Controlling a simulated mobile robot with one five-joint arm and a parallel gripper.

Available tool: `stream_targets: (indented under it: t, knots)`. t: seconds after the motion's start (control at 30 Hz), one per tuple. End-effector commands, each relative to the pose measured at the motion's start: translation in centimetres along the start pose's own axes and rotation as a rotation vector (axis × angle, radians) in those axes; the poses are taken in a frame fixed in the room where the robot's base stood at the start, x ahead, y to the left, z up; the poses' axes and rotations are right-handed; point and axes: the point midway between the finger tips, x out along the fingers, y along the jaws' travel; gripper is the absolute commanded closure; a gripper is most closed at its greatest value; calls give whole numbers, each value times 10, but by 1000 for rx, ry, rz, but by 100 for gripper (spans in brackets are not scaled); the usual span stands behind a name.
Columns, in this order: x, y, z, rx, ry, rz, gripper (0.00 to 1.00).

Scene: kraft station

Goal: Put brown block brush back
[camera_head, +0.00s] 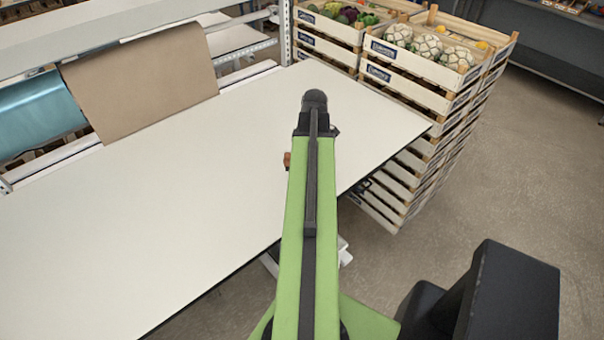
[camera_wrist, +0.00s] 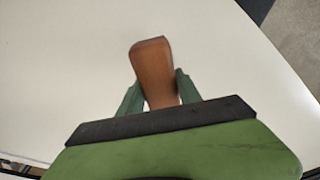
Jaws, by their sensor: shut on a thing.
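The brown block brush (camera_wrist: 154,70) shows in the wrist view as a smooth brown wooden piece between the two green fingers of my gripper (camera_wrist: 154,90). My gripper is shut on it. Its lower end is hidden behind the dark edge of my gripper. No bristles show. In the head view only a small brown bit of the brush (camera_head: 287,160) shows at the left side of my green arm, over the white table (camera_head: 180,200). My arm hides the rest of it and the fingers. I cannot tell whether the brush touches the table.
A brown paper roll (camera_head: 140,85) and a blue roll (camera_head: 38,112) hang at the back left of the table. Stacked wooden crates (camera_head: 420,85) with vegetables stand at the table's right end. The table top left of my arm is clear.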

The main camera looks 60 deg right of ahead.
Motion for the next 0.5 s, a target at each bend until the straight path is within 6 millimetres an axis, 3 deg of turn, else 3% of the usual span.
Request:
stream_targets:
  t: [0.07, 0.3, 0.5]
  knots:
    - [3, 0, 1, 1, 0, 0, 97]
    - [42, 0, 8, 1, 0, 0, 97]
    - [38, 0, 7, 2, 0, 0, 97]
